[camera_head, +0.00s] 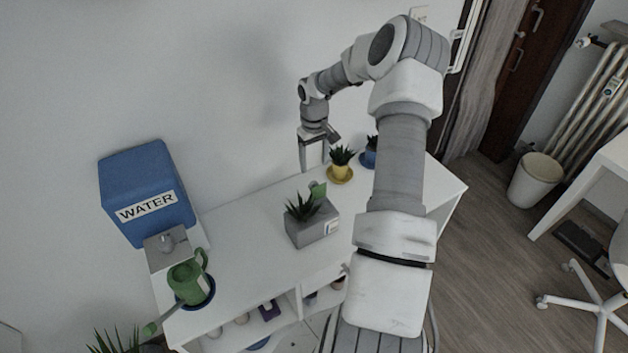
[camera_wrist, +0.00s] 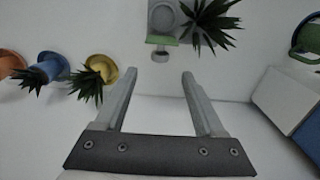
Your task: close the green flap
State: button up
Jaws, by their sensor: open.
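The green flap (camera_head: 318,188) stands at the back edge of a grey planter box (camera_head: 305,232), beside a spiky plant (camera_head: 302,207). In the wrist view the green flap (camera_wrist: 160,40) shows near the top, just beyond my fingertips and left of the plant (camera_wrist: 211,20). My gripper (camera_head: 313,165) points down near the wall, behind and level with the box's left-right position. In the wrist view my gripper (camera_wrist: 158,75) is open with nothing between its fingers. A gap seems to separate the fingertips from the flap.
A yellow pot (camera_head: 341,173) and a blue pot (camera_head: 369,158) stand right of my gripper. A green watering can (camera_head: 187,283) and a blue water tank (camera_head: 147,190) are at the left. White tabletop (camera_head: 250,225) between is clear.

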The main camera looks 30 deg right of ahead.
aim_at(314, 183)
notch_tip(314, 183, down, 9)
jog(key=shift+p, duration=0.6)
grip_shut()
